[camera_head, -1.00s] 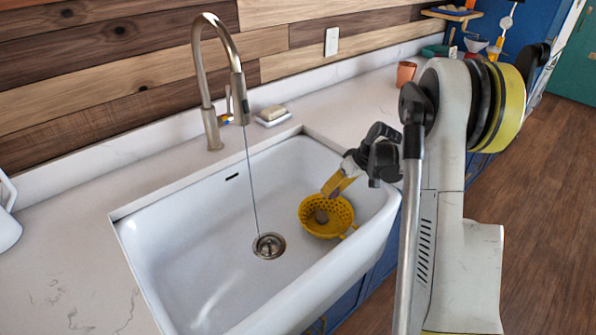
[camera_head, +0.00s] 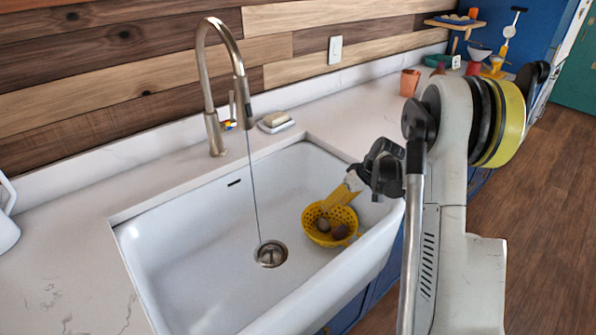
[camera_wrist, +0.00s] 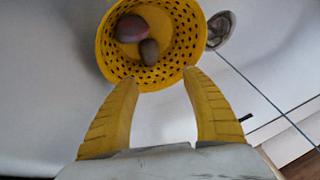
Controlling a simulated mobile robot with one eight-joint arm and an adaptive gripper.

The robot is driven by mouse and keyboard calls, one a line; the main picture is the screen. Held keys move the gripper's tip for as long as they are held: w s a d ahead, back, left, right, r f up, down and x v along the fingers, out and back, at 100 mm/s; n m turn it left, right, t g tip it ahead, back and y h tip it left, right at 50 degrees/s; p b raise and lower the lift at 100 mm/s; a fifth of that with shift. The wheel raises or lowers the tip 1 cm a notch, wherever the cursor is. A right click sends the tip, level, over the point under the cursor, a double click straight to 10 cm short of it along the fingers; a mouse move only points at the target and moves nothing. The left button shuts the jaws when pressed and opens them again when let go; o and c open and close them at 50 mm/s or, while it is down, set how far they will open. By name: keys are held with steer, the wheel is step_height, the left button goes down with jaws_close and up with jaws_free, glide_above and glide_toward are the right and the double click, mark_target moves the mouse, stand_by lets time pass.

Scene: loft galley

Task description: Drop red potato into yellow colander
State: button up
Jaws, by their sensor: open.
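The yellow colander (camera_head: 308,214) sits in the white sink, near its right end. Inside it lie a reddish potato (camera_head: 340,231) and a smaller brown potato-like item (camera_head: 323,225). The wrist view shows the colander (camera_wrist: 190,25) with the red potato (camera_wrist: 132,28) and the brown item (camera_wrist: 149,51) close together on its bottom. My gripper (camera_wrist: 160,76) is open and empty, its yellow fingers (camera_head: 340,198) just above and beside the colander's rim. Whether a fingertip touches the rim is unclear.
The sink (camera_head: 190,270) has a metal drain (camera_head: 270,254) left of the colander. A tall faucet (camera_head: 205,90) stands behind the sink, beside a soap dish (camera_head: 276,124). A copper cup (camera_head: 409,82) stands on the counter at right. The sink's left part is clear.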

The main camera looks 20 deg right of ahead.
steer(key=v, duration=1.1)
steer(key=shift+s+r, duration=0.15)
steer(key=shift+r, duration=0.15)
steer(key=s+a+r+m+t+h, duration=0.1)
steer(key=s+a+r+h, duration=0.1)
steer(key=s+a+r, duration=0.45)
steer(key=s+a+r+m+h, duration=0.1)
steer(key=s+a+r, duration=0.3)
steer(key=s+a, duration=0.6)
steer(key=s+a+f+t+h, duration=0.1)
steer(key=s+a+t, duration=0.1)
steer(key=s+a, duration=0.4)
steer(key=shift+s+f+m, duration=0.2)
steer(key=shift+m, duration=0.2)
